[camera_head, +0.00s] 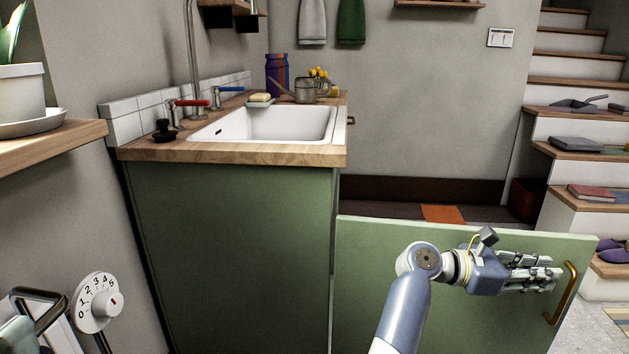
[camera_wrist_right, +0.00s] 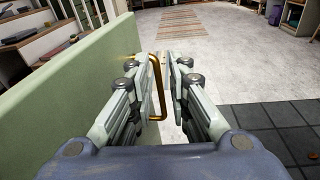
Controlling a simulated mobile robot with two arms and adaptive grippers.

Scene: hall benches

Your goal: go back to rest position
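My right gripper (camera_head: 556,273) is in front of the open green cabinet door (camera_head: 385,270), close to its brass handle (camera_head: 568,295). In the right wrist view the two fingers of the right gripper (camera_wrist_right: 163,68) stand apart. The brass handle (camera_wrist_right: 157,90) shows in the gap between them, with the green door (camera_wrist_right: 75,85) on the left. I cannot tell whether a finger touches the handle. I cannot make out my left gripper in the head view.
The sink counter (camera_head: 230,152) stands left of the open door. A numbered dial (camera_head: 97,303) and a dark loop handle (camera_head: 38,300) are at lower left. Stairs (camera_head: 575,95) with objects on them rise at right. Bare floor (camera_wrist_right: 225,60) lies beyond the gripper.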

